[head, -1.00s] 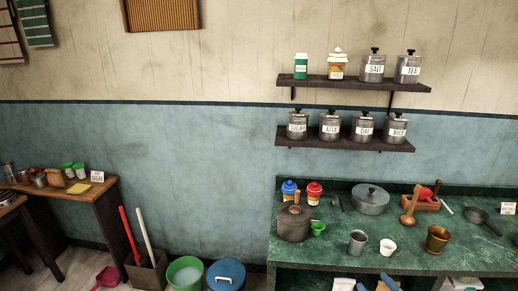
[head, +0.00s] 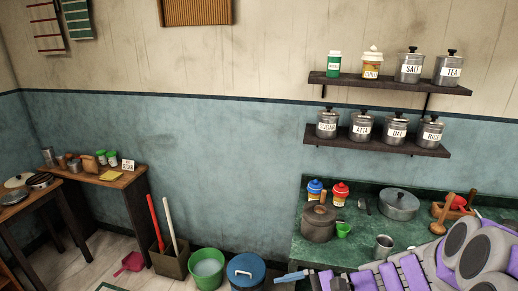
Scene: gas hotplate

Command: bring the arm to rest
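My arm (head: 470,255), grey with purple panels, reaches in from the lower right corner in the head view. It passes in front of the green counter (head: 270,233) and hides much of its right and front part. My gripper (head: 293,277) seems to be the blue-grey end at the bottom edge, left of the arm links, in front of the counter's left front corner. It is small and partly cut off, so its finger gap is unclear. I see nothing held in it.
On the counter stand a brown pot (head: 318,226), a lidded grey pot (head: 398,205), a metal mug (head: 383,246) and a green cup (head: 343,230). A blue lidded bin (head: 246,271) and a green bucket (head: 207,266) stand left of the counter. Shelves with jars (head: 390,85) hang above.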

